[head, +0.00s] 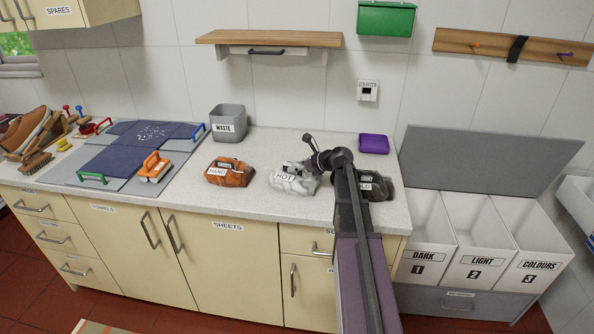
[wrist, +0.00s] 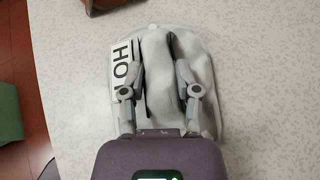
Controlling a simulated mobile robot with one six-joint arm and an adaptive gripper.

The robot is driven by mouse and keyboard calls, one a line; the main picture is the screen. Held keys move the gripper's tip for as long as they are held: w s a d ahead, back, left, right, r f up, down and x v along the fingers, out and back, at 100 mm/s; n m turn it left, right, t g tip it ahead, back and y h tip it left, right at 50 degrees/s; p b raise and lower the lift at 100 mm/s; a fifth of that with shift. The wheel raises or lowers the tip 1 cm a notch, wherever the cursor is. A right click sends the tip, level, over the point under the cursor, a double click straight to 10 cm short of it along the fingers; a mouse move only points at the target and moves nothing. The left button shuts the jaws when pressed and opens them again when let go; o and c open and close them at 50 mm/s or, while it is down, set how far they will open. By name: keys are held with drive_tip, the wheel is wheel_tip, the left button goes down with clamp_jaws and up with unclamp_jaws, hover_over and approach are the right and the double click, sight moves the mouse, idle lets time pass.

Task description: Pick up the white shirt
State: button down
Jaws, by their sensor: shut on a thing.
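The white shirt (head: 290,184) is a bundled, pale grey-white cloth with a label reading HOT, on the counter in the head view. It also shows in the wrist view (wrist: 207,72), with its label at its left side. My gripper (head: 310,166) is over the shirt from the right. In the wrist view, the two fingers of my gripper (wrist: 160,72) are on the cloth, shut on a fold of it between them. The shirt appears to be at counter level; whether it is lifted I cannot tell. My arm hides part of the counter to its right.
An orange-brown bundle labelled HAND (head: 230,172) lies left of the shirt. A dark bundle (head: 380,187) is partly hidden behind my arm. A purple block (head: 374,143) and a grey WASTE bin (head: 229,122) stand farther back. Open DARK, LIGHT and COLOURS bins (head: 478,260) are at right.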

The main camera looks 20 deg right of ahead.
drive_tip(key=shift+r, duration=0.1)
wheel_tip(320, 180, up, 4)
drive_tip(key=p, duration=0.3)
drive_tip(key=shift+f+p, duration=0.2)
drive_tip(key=shift+p, duration=0.15)
drive_tip(key=s+a+r+p, duration=0.1)
drive_tip(key=s, duration=1.5)
drive_tip(key=shift+a, duration=0.1)
